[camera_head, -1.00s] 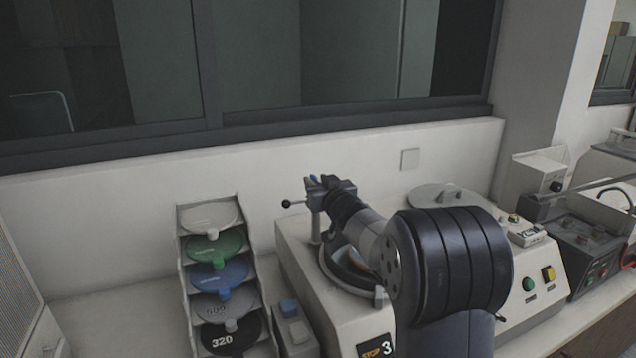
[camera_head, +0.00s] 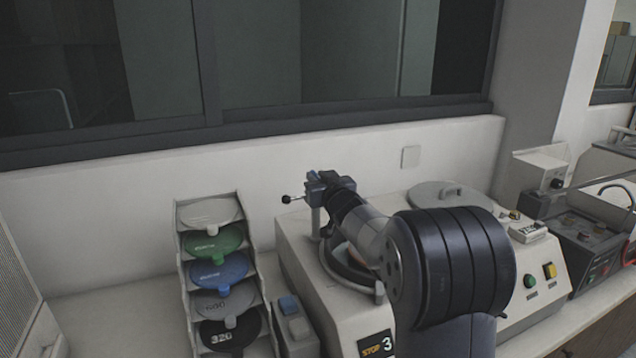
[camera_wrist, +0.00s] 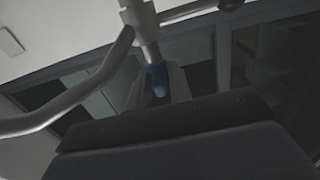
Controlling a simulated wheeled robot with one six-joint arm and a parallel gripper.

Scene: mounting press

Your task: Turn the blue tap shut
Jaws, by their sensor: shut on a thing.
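The blue tap (camera_wrist: 157,80) shows in the wrist view as a small blue handle on a pale metal fitting with bent pipes. In that view my gripper (camera_wrist: 160,92) has its fingers around the blue handle and is shut on it. In the head view my gripper (camera_head: 323,183) is at the top of a pale post above the round bowl of the grinding machine (camera_head: 300,245). The tap itself is mostly hidden there by my gripper. A lever with a black ball end sticks out to the left of it.
A rack (camera_head: 183,265) of coloured discs stands left of the machine. The wall and window are close behind.

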